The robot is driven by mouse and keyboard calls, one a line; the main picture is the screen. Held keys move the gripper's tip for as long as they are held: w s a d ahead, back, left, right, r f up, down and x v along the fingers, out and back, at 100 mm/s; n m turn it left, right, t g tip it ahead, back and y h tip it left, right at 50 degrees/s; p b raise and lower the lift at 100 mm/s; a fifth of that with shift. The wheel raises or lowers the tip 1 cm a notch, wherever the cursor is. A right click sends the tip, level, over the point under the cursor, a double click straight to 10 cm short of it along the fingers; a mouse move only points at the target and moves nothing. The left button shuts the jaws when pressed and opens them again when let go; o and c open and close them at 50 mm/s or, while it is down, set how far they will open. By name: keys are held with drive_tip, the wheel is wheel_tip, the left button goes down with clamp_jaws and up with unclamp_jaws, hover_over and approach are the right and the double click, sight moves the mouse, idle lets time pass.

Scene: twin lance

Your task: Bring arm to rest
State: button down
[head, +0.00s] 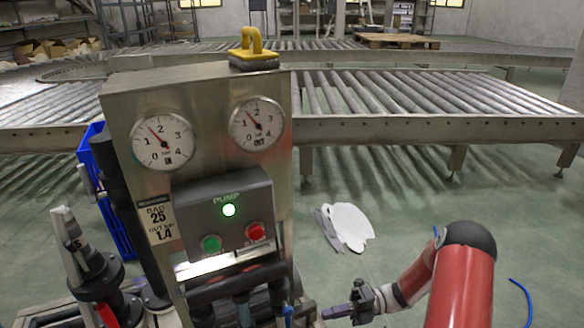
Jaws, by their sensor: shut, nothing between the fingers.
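My red and white arm reaches up from the lower right of the head view. My gripper (338,312) is at the bottom, right of the pump panel, pointing left. It is shut, with nothing seen held in it, and a small gap seems to separate it from the panel's lower pipes.
A yellow-handled block (252,50) sits on top. Roller conveyors (420,92) run behind. White flat pieces (347,226) lie on open floor.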

drive_tip(key=s+d+r+n+t+h, duration=0.1)
drive_tip(key=s+r+n+t+h, duration=0.2)
drive_tip(key=s+r+n+h, duration=0.3)
drive_tip(key=s+r+n+t+h, duration=0.3)
drive_tip(key=s+r+n+h, duration=0.3)
drive_tip(key=r+n, duration=0.7)
drive_tip(key=s+d+r+n+t+h, duration=0.1)
drive_tip(key=s+r+n+t+h, duration=0.2)
drive_tip(key=r+n, duration=0.6)
drive_tip(key=shift+s+d+r+n+h, duration=0.15)
drive_tip(key=shift+s+d+n+h, duration=0.2)
drive_tip(key=shift+s+n+h, duration=1.85)
drive_tip(key=shift+w+n+y, duration=0.4)
drive_tip(key=shift+n+y, duration=0.2)
drive_tip(key=shift+y, duration=0.2)
